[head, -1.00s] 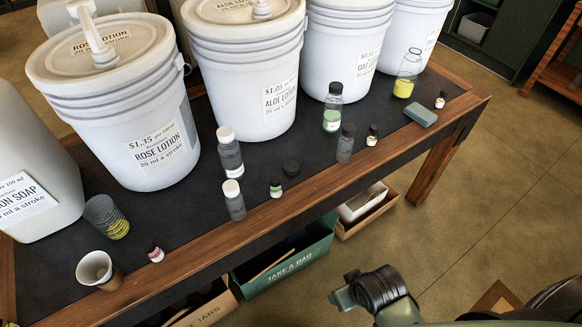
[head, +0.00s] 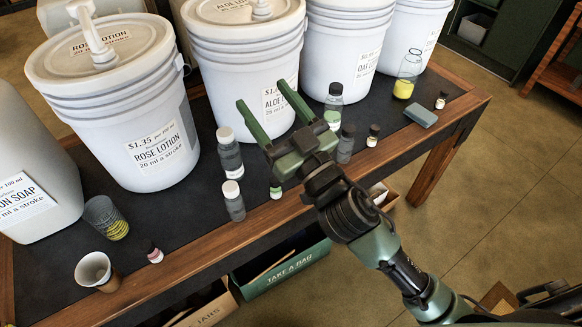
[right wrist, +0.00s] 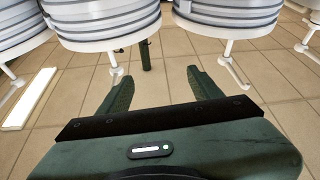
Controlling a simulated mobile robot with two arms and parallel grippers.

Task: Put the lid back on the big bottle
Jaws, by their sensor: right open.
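A clear bottle with yellow liquid (head: 405,84) stands upright at the far right of the table; its mouth looks uncapped. The flat black lid seen earlier on the table is now hidden behind my right gripper. My right gripper (head: 262,93) is open and empty, in front of the aloe lotion bucket (head: 250,88) and above the table's middle. Its two spread fingers also show in the right wrist view (right wrist: 159,75), with nothing between them. My left gripper is not in view.
A blue-grey block (head: 421,115) lies near the yellow bottle. A rose lotion bucket (head: 125,125) stands at the left. Cups stand at the table's left front.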

